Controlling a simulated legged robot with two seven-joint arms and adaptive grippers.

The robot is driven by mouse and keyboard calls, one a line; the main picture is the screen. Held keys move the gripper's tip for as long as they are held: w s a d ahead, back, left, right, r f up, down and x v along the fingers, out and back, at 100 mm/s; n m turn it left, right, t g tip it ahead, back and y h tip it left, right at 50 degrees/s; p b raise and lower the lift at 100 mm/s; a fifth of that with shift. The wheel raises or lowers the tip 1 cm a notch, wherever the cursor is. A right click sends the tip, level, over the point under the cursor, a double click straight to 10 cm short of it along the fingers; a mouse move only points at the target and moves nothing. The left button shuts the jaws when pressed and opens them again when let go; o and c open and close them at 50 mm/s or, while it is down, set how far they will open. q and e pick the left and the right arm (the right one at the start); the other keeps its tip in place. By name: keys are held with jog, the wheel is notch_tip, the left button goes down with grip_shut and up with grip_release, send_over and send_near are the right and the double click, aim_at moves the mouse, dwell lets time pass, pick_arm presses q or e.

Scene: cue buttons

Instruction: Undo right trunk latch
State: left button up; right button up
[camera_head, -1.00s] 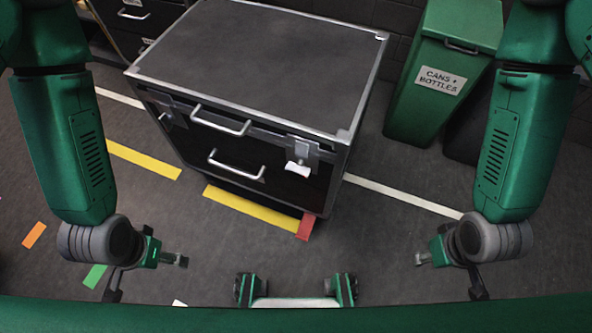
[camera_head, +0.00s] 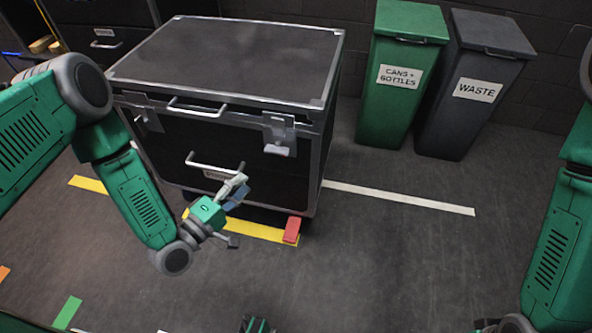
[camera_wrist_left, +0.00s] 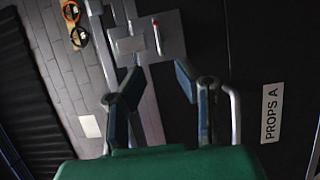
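The trunk (camera_head: 235,60) is a dark case with silver edges, standing on the floor with its lid down. Its right latch (camera_head: 279,135) is a silver plate with a pale lower flap at the upper right of the front; it also shows in the left wrist view (camera_wrist_left: 132,45), ahead of the fingers. I cannot tell whether it is fastened. The left latch (camera_head: 148,114) is at the upper left of the front. My left gripper (camera_head: 237,190) is open and empty, in front of the trunk, below and left of the right latch.
Two handles, an upper one (camera_head: 198,108) and a lower one (camera_head: 213,167), project from the trunk front. A green bin (camera_head: 395,110) and a grey waste bin (camera_head: 465,120) stand to the right. The floor right of the trunk is clear except for tape.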

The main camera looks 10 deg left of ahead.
aim_at(276, 150)
pick_arm(q)
jog(key=b+x, duration=0.3)
jog(key=x, duration=1)
jog(key=shift+w+d+b, duration=0.15)
jog(key=shift+w+b, duration=0.25)
grip_shut()
